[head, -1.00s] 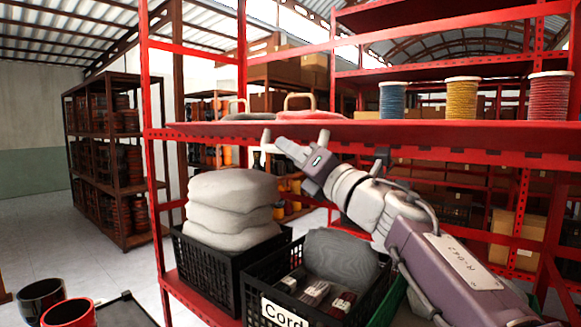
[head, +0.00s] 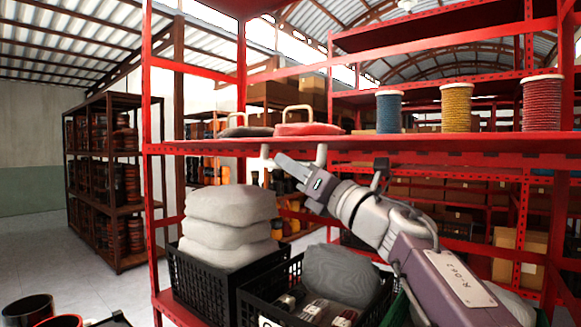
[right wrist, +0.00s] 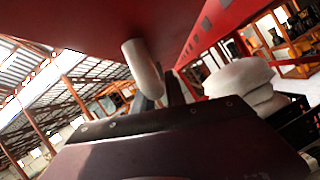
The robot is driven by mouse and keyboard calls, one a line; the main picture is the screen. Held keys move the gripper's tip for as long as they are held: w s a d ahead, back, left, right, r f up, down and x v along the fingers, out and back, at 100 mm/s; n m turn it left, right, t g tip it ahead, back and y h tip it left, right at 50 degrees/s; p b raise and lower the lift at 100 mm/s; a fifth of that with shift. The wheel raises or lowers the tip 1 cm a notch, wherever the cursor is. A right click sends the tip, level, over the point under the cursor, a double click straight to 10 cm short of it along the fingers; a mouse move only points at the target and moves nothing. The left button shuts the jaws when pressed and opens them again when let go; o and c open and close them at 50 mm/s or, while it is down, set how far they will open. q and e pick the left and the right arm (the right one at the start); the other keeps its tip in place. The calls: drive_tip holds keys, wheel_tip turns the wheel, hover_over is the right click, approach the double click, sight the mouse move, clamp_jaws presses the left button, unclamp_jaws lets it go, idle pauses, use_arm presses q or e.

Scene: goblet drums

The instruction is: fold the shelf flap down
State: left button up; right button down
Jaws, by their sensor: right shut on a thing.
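The red shelf board (head: 400,144) spans the middle of the head view and looks level. I cannot tell which part of it is the flap. Two pale posts of a handle (head: 321,155) hang below its front edge. My right gripper (head: 283,164) is just under the board, shut on the handle, whose crossbar is mostly hidden by the fingers. In the right wrist view the board's red underside (right wrist: 85,20) is overhead and one pale post (right wrist: 142,68) comes down near my dark fingers (right wrist: 162,95). My left gripper is out of view.
Thread spools (head: 457,107) and a red item with a tan handle (head: 308,128) rest on the board. Below are a crate with stacked pale sacks (head: 230,225) and a black crate (head: 262,300). A red upright (head: 152,120) stands left. Drums (head: 28,308) sit bottom left.

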drive_tip(key=c, duration=1.4)
unclamp_jaws()
drive_tip(key=shift+o, duration=0.2)
drive_tip(key=shift+w+d, duration=0.1)
drive_tip(key=shift+d, duration=0.05)
drive_tip(key=shift+s+d+f+b, duration=0.2)
drive_tip(key=shift+s+f+b, duration=0.05)
drive_tip(key=shift+f+b, duration=0.1)
drive_tip(key=b+v, duration=0.3)
drive_tip(key=v, duration=0.5)
drive_tip(key=shift+b, duration=0.4)
drive_tip(key=shift+d+r, duration=0.1)
